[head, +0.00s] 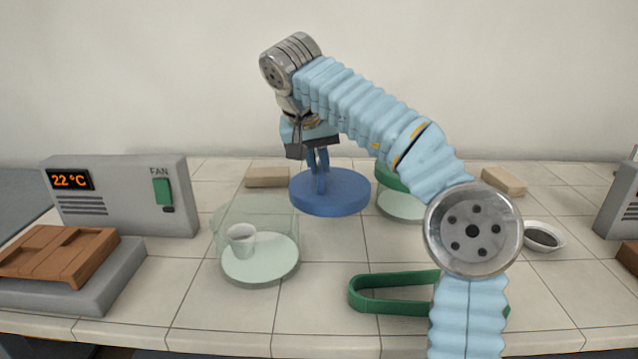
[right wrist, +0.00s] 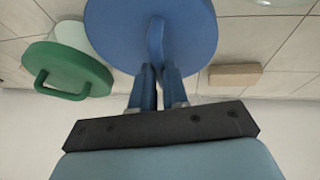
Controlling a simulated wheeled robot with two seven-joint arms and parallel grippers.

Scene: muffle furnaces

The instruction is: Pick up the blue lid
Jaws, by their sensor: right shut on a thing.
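The blue lid (head: 331,194) is a round disc with an upright handle, near the middle of the head view. My right gripper (head: 318,165) reaches down over it, its fingers shut on the lid's handle. In the right wrist view the lid (right wrist: 152,30) shows large, with its handle between the two fingertips (right wrist: 157,75). The lid looks level. I cannot tell for sure whether it touches the table or hangs above it. My left gripper is not in view.
A glass jar (head: 258,262) with a white cup (head: 241,240) stands left of the lid. A green lid (right wrist: 68,68) sits on another jar (head: 401,205) to the right. Green tongs (head: 390,281), a dish of dark powder (head: 543,237) and tan blocks (head: 267,177) lie around. A furnace controller (head: 120,190) stands left.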

